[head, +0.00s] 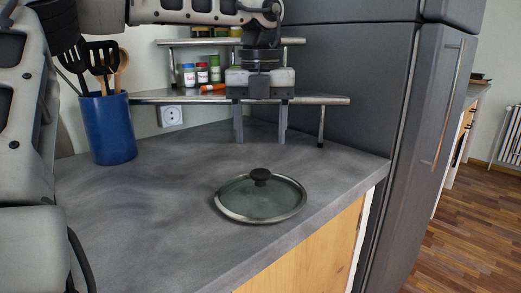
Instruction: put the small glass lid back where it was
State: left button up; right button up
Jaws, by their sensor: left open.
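The small glass lid (240,203) lies flat on the grey counter, near its front edge. It has a metal rim, clear glass and a dark round knob on top. My left gripper (262,138) points down above the counter, behind the lid and higher than it in the head view. Its two fingers are apart with nothing between them. It does not touch the lid. My right gripper is not in view.
A blue utensil holder (113,130) with dark spatulas and a wooden spoon stands at the counter's left. A metal corner shelf (190,97) with spice jars (202,73) is behind my gripper. A dark fridge (350,70) borders the counter on the right.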

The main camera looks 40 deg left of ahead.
pick_arm(q)
notch_tip(320, 180, up, 5)
jog(key=shift+f+p, duration=0.2)
jog(key=shift+p, duration=0.15)
dwell(0.4)
